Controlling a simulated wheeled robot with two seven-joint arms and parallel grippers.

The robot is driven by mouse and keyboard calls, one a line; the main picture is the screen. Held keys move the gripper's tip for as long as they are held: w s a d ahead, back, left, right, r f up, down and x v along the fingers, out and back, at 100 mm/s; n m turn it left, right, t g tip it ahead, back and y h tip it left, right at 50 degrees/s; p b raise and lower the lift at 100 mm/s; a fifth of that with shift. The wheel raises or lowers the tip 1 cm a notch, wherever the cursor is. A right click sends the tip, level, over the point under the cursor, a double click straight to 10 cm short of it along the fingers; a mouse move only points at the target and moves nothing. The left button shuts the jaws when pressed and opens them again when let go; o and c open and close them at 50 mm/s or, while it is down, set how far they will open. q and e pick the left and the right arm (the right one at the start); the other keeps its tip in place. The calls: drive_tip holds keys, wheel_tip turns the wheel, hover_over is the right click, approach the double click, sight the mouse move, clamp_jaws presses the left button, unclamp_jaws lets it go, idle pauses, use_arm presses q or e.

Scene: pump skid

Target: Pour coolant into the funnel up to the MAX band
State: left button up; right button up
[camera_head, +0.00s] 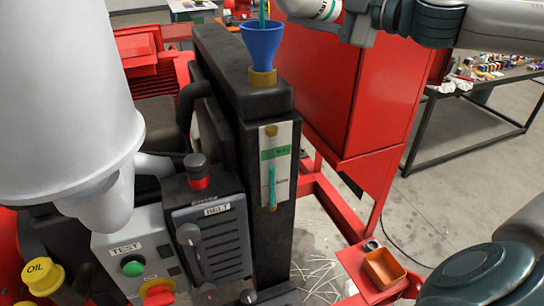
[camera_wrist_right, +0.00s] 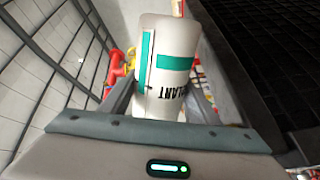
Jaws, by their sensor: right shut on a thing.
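The blue funnel (camera_head: 262,42) stands upright in a brass neck (camera_head: 262,78) on top of the black tank (camera_head: 240,68). A teal coolant stream (camera_head: 264,12) runs down into its mouth. The white coolant bottle (camera_head: 318,8) is tilted, cut off by the top edge. My right gripper (camera_head: 352,14) is shut on it, right of the funnel. In the right wrist view the bottle (camera_wrist_right: 165,75) sits between both fingers (camera_wrist_right: 170,95). On the tank's front, the sight gauge (camera_head: 277,185) shows a teal column ending just below the green MAX band (camera_head: 275,153). My left gripper is not in view.
A red cabinet (camera_head: 335,80) stands right behind the tank. A panel with TEST button (camera_head: 133,266) and BELT cover (camera_head: 215,235) is left of the gauge. An orange tray (camera_head: 384,268) is lower right. A cluttered workbench (camera_head: 480,85) stands at the right; floor before it is clear.

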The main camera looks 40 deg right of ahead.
drive_tip(key=shift+d+r+n, duration=0.1)
drive_tip(key=shift+r+n, duration=0.55)
drive_tip(key=shift+n, duration=0.15)
idle(3.0)
idle(1.6)
drive_tip(key=shift+d+f+m, duration=0.1)
drive_tip(key=shift+f+m, duration=0.15)
drive_tip(key=shift+m, duration=0.45)
drive_tip(key=shift+d+f+m, duration=0.1)
drive_tip(key=shift+f+m, duration=0.15)
drive_tip(key=shift+m, duration=0.45)
drive_tip(key=shift+a, duration=0.15)
drive_tip(key=shift+a+f, duration=0.1)
drive_tip(key=m, duration=0.1)
drive_tip(key=a+f+m+b, duration=0.1)
drive_tip(key=m, duration=0.1)
drive_tip(key=f+m+b, duration=0.1)
drive_tip(key=m, duration=0.1)
drive_tip(key=shift+s+a+f, duration=0.2)
drive_tip(key=shift+a+f, duration=0.05)
drive_tip(key=shift+m, duration=0.4)
